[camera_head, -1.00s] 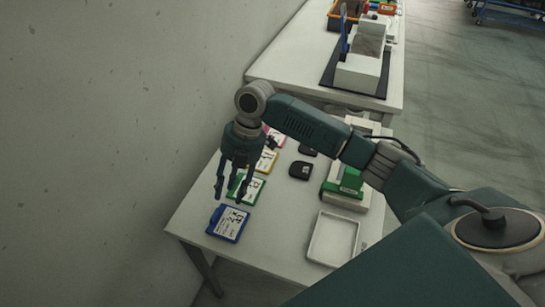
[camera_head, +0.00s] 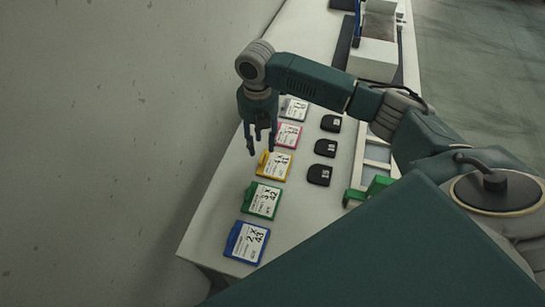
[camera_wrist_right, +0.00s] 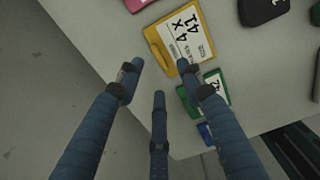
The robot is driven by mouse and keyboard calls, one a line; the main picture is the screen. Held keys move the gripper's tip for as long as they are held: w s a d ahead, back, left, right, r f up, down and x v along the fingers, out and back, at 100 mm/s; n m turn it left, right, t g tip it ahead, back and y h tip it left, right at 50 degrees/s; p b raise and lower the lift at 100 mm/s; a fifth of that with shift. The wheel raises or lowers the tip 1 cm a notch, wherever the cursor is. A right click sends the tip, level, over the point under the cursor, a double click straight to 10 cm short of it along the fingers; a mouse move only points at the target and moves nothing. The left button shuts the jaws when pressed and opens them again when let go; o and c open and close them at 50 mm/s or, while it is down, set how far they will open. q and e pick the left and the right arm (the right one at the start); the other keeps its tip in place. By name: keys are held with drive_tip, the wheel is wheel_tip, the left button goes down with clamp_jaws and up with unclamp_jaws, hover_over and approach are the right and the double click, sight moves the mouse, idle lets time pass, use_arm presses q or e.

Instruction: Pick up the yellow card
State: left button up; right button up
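The yellow card (camera_head: 274,166) lies flat on the white table, in a row between the pink card (camera_head: 289,135) and the green card (camera_head: 262,200). In the right wrist view the yellow card (camera_wrist_right: 186,37) shows its white label, reading "4 x 41". My right gripper (camera_head: 263,149) is open and empty, fingers pointing down, above the table near the yellow card's far left corner. In the wrist view its spread fingers (camera_wrist_right: 165,75) are below the card in the picture, with nothing between them. My left gripper is not in view.
A blue card (camera_head: 246,242) lies at the table's near end and a grey card (camera_head: 294,109) at the far end of the row. Several black pieces (camera_head: 325,148) lie to the right. The white table (camera_head: 212,228) ends at the left near the wall.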

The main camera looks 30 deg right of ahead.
sight(275, 163)
drive_tip(key=shift+s+f, duration=0.1)
drive_tip(key=shift+f, duration=0.55)
drive_tip(key=f+p, duration=0.1)
drive_tip(key=f, duration=0.3)
drive_tip(key=shift+a+f+p, duration=0.2)
drive_tip(key=shift+f+p, duration=0.1)
drive_tip(key=shift+p, duration=0.1)
drive_tip(key=shift+f, duration=0.35)
drive_tip(key=shift+c, duration=0.5)
drive_tip(key=c, duration=0.4)
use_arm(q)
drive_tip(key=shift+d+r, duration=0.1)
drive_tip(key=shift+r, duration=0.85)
use_arm(e)
clamp_jaws()
